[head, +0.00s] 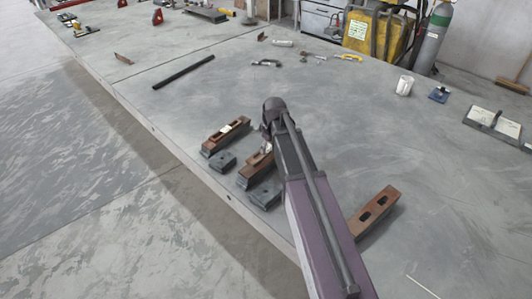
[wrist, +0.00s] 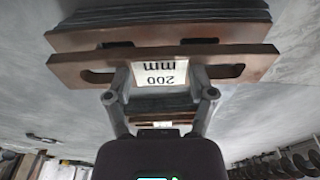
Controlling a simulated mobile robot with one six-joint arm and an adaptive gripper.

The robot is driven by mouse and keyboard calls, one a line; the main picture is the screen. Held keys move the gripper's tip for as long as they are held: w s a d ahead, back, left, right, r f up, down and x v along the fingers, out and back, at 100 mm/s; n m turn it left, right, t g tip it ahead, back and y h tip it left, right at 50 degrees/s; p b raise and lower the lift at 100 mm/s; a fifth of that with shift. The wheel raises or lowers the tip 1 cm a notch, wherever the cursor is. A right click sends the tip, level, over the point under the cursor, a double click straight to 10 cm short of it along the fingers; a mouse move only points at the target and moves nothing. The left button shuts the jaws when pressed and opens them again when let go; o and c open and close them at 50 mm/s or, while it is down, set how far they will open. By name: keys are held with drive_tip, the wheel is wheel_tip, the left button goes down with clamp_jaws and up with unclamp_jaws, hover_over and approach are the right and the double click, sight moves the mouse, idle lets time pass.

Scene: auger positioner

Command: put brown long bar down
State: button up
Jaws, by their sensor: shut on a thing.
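My gripper (wrist: 162,95) is shut on a brown long bar (wrist: 252,65) in the wrist view. The bar has long slots and a white label reading "200 mm", upside down, between the fingers. More brown wood and dark grey layers (wrist: 160,15) lie just beyond it. In the head view a brown bar on a dark base (head: 250,178) is partly hidden by my arm; the gripper is hidden there. I cannot tell for sure whether this is the held bar or whether it touches the table. Another brown bar on a dark base (head: 222,139) stands left of it.
A slotted brown bar (head: 377,211) lies right of my arm on the grey table (head: 330,110). Small dark blocks (head: 222,162) (head: 265,196) sit near the table's front edge. A black rod (head: 184,72) lies farther back. The table right of my arm has free room.

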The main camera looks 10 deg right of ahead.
sight(269, 150)
drive_tip(key=shift+w+a, duration=0.5)
drive_tip(key=shift+w, duration=0.05)
wheel_tip(269, 150, down, 4)
drive_tip(key=b, duration=0.3)
drive_tip(key=shift+s+r+b, duration=0.1)
drive_tip(key=shift+r+b, duration=0.05)
drive_tip(key=shift+b, duration=0.2)
drive_tip(key=o, duration=1.3)
drive_tip(key=shift+c, duration=0.2)
drive_tip(key=r+p, duration=0.8)
drive_tip(key=s+d+r+p, duration=0.1)
drive_tip(key=r+p, duration=0.3)
drive_tip(key=shift+s, duration=0.1)
drive_tip(key=shift+s, duration=0.1)
